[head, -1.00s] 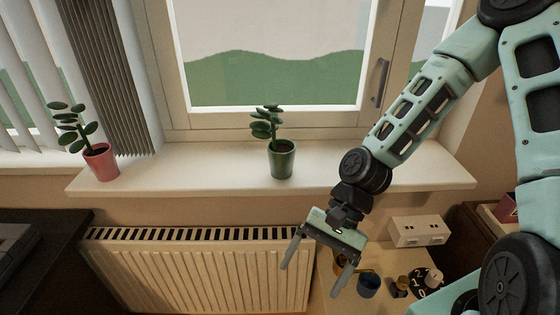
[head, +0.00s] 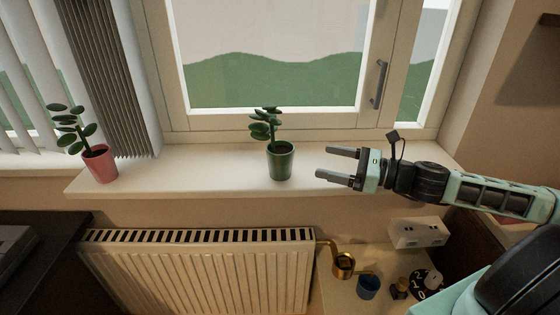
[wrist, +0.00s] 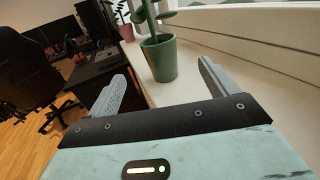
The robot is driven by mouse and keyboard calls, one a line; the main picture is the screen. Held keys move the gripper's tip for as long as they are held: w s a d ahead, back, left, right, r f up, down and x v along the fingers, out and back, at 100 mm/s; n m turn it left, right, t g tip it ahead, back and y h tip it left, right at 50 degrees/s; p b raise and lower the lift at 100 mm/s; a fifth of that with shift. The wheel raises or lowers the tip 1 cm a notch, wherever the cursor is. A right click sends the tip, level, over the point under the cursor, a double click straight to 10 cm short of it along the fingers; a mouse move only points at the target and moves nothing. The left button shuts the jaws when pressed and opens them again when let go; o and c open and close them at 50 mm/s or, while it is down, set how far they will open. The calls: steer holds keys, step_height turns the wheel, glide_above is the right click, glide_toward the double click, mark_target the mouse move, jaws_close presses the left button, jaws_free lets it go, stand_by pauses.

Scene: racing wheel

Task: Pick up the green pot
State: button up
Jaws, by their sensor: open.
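The green pot (head: 281,163) holds a leafy plant and stands upright on the white windowsill (head: 215,170) in the head view. My gripper (head: 336,164) is to the right of the pot, level with it in the picture, with its fingers pointing left toward it. The fingers are apart with nothing between them, and a gap separates them from the pot. In the wrist view the green pot (wrist: 159,58) is ahead, framed between the two spread fingers. Its plant is cut off by the top edge there.
A red pot (head: 100,164) with a similar plant stands at the sill's left end. A radiator (head: 200,270) is below the sill. The window (head: 275,80) is behind.

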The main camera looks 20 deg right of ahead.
mark_target(274, 150)
steer(key=p+x, duration=0.3)
steer(key=x, duration=1.1)
steer(key=shift+w+a, duration=0.15)
steer(key=shift+a, duration=0.25)
steer(key=c, duration=1.5)
